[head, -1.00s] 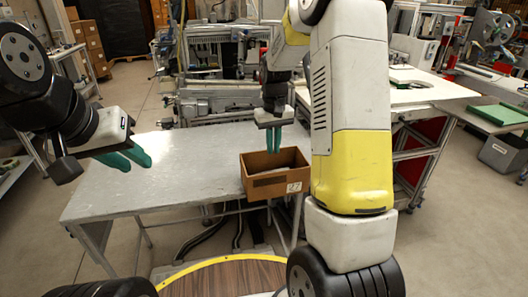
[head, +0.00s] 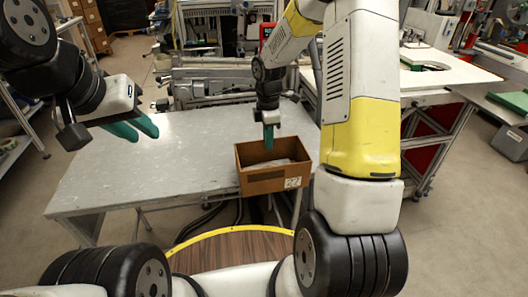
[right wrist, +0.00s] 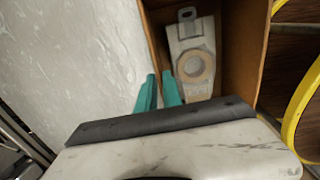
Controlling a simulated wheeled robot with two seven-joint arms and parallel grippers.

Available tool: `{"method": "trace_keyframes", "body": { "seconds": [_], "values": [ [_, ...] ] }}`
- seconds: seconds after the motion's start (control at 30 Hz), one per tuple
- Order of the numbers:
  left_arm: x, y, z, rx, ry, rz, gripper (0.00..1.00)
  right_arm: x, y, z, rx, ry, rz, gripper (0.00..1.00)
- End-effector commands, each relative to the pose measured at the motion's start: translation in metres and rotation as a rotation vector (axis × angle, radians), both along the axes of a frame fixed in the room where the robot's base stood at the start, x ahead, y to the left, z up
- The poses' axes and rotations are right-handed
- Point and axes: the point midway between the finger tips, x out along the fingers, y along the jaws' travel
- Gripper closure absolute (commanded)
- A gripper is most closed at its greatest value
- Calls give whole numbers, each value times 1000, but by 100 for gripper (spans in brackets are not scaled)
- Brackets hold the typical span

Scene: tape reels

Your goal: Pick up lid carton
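A brown open-topped carton (head: 273,181) with a white number label sits at the right front corner of the grey table. In the right wrist view the carton's wall (right wrist: 154,40) lines up with the gap between my fingers. My right gripper (head: 268,138) points down above the carton's far left side, its fingers apart with a narrow gap (right wrist: 158,94). I cannot tell whether the fingertips touch the wall. Inside the carton lies a pale flat piece with a tan ring (right wrist: 194,67). My left gripper (head: 138,129) is open and empty, above the table's left side.
The grey metal table (head: 150,175) is bare left of the carton. A white-topped bench (head: 425,78) stands to the right behind my right arm. A green item (head: 515,100) and a grey bin (head: 510,143) are at far right. Machinery stands behind the table.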

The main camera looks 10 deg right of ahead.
Motion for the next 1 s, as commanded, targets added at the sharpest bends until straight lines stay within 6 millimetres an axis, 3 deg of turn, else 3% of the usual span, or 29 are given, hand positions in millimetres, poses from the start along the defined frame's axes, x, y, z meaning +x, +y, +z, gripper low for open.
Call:
{"method": "trace_keyframes", "body": {
  "seconds": [0.27, 0.53, 0.87, 0.9, 1.0],
  "values": [
    [0, 0, 0, 0, 0, 0, 72, 0, 1, -25, 0, 1, 0, 90],
    [0, 0, 0, 0, 0, 0, 72, -2, 4, -63, 0, 2, -1, 90],
    [0, 0, 0, 0, 0, 0, 72, -1, 4, -69, 0, -2, -2, 90],
    [0, 0, 0, 0, 0, 0, 72, -1, 4, -69, 0, -2, -2, 98],
    [0, 0, 0, 0, 0, 0, 72, -1, 4, -69, 0, -2, -2, 100]
  ]
}}
